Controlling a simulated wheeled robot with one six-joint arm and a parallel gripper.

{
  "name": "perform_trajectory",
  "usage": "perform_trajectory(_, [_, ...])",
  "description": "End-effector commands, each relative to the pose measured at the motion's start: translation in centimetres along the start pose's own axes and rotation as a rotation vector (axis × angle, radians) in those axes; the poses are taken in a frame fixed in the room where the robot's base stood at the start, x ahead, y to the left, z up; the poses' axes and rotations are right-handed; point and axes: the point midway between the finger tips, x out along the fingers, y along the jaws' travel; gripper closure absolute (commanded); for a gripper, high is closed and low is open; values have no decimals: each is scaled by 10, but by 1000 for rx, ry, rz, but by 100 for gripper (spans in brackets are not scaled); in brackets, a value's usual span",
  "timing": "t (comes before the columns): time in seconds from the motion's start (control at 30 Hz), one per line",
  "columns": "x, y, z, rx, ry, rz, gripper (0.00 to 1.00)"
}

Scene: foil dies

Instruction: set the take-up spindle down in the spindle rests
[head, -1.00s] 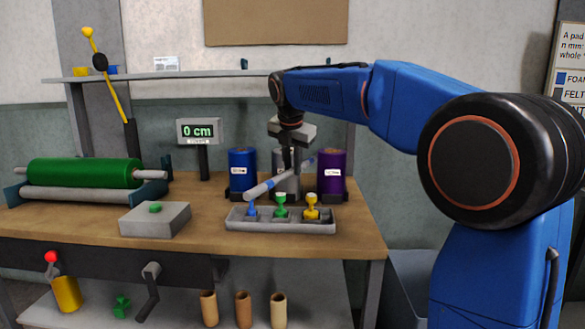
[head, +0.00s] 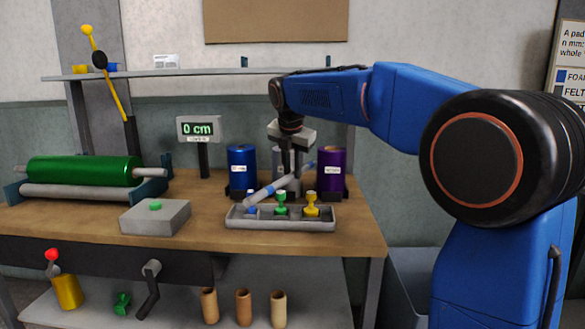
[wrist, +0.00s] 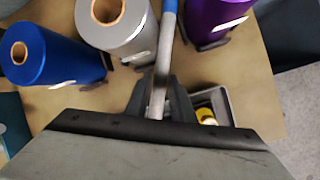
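The take-up spindle (head: 274,188) is a thin pale grey rod with blue end sections. It hangs tilted above the stamp tray, its left end lower, in front of the grey and purple rolls. My gripper (head: 290,172) is shut on it near the middle. In the wrist view the spindle (wrist: 165,55) runs between the two dark fingers (wrist: 162,100). I cannot tell for certain which brackets are the spindle rests; dark blue brackets (head: 13,193) stand at the far left, by the green roll (head: 85,171) and a grey roller.
A grey tray (head: 285,222) with blue, green and yellow stamps lies below the spindle. Blue (head: 242,165), grey and purple (head: 332,165) rolls stand behind. A grey block (head: 155,218) with a green button and a display (head: 199,130) reading 0 cm stand left. Bare tabletop lies between.

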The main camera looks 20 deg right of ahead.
Motion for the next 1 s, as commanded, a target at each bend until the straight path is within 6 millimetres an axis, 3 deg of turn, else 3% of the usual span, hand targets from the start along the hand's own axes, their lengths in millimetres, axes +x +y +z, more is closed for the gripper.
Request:
perform_trajectory(0.47, [-6, 2, 3, 1, 0, 1, 63])
perform_trajectory(1.0, [-101, 3, 5, 0, -1, 2, 63])
